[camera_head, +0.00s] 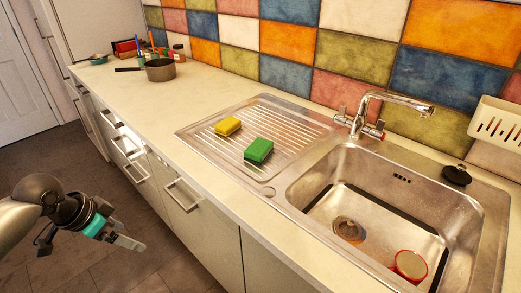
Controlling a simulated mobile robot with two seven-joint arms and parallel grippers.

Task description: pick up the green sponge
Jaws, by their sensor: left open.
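The green sponge (259,150) lies on the ribbed metal drainboard (283,111), close to the sink basin. A yellow sponge (227,126) lies on the same drainboard, behind and to the left of the green one, apart from it. My left gripper (132,243) is at the lower left, out over the floor in front of the cabinets. It is open with nothing between its fingers, well away from and lower than the sponge. My right gripper is not in view.
The sink basin (372,205) holds a red-rimmed cup (410,265). A faucet (374,108) rises behind it. Cabinet handles (183,196) stick out below the counter edge. A dark saucepan (160,69) and jars stand far back; the counter (156,104) between is clear.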

